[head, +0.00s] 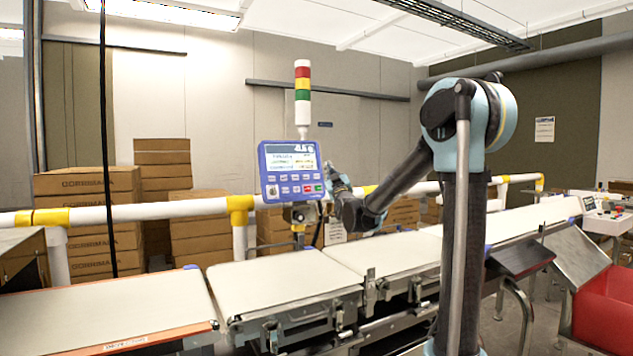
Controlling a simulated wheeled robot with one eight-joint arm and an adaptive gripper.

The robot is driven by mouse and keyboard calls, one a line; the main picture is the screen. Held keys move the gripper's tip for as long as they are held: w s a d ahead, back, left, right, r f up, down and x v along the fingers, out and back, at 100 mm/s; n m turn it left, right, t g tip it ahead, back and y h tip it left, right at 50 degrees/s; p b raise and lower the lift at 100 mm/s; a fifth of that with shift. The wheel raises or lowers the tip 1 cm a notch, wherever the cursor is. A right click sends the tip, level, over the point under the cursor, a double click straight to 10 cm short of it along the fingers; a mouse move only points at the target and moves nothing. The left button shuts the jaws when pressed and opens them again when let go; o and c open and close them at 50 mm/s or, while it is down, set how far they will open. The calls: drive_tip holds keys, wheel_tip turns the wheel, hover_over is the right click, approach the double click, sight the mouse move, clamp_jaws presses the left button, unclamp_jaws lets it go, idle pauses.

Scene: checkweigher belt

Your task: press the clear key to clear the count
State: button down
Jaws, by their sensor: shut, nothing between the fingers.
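The checkweigher's control panel (290,171) is a blue-framed box with a lit screen (292,158) above rows of small keys. Most keys are pale; one is green and one is red, near the lower right. The key labels are too small to read, so I cannot tell which is the clear key. My gripper (331,170) is shut and empty at the right edge of the panel, close to it. I cannot tell whether it touches the panel.
A red, yellow and green signal tower (303,95) stands above the panel. Conveyor belts (285,292) run below. A white and yellow guard rail (150,211) passes behind, with stacked cartons (90,190) beyond. A red bin (605,308) stands at lower right.

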sight(319, 174)
drive_tip(key=shift+w+a+f, duration=0.4)
drive_tip(key=shift+w+a, duration=0.3)
drive_tip(key=shift+w, duration=0.35)
drive_tip(key=shift+w+a+f, duration=0.35)
drive_tip(key=shift+w+a, duration=0.4)
drive_tip(key=shift+w, duration=0.35)
drive_tip(key=shift+w+a+f, duration=0.4)
drive_tip(key=shift+w+a, duration=0.3)
drive_tip(key=shift+w, duration=0.35)
drive_tip(key=shift+w+a, duration=0.1)
drive_tip(key=shift+w, duration=0.05)
drive_tip(key=shift+w+a, duration=0.15)
drive_tip(key=shift+w, duration=0.05)
drive_tip(key=shift+w+a+f, duration=0.1)
drive_tip(key=shift+w+a, duration=0.1)
drive_tip(key=shift+w, duration=0.15)
drive_tip(key=shift+s, duration=0.1)
drive_tip(key=shift+s+d+r, duration=0.2)
drive_tip(key=shift+s+d, duration=0.25)
drive_tip(key=shift+s, duration=0.1)
idle(0.4)
drive_tip(key=shift+s+d+r, duration=0.25)
drive_tip(key=shift+s+d, duration=0.2)
drive_tip(key=shift+s, duration=0.2)
drive_tip(key=shift+s+d+r, duration=0.2)
drive_tip(key=shift+s+d, duration=0.25)
drive_tip(key=shift+s, duration=0.25)
drive_tip(key=shift+s+d+r, duration=0.25)
drive_tip(key=shift+s+d, duration=0.2)
drive_tip(key=shift+s, duration=0.2)
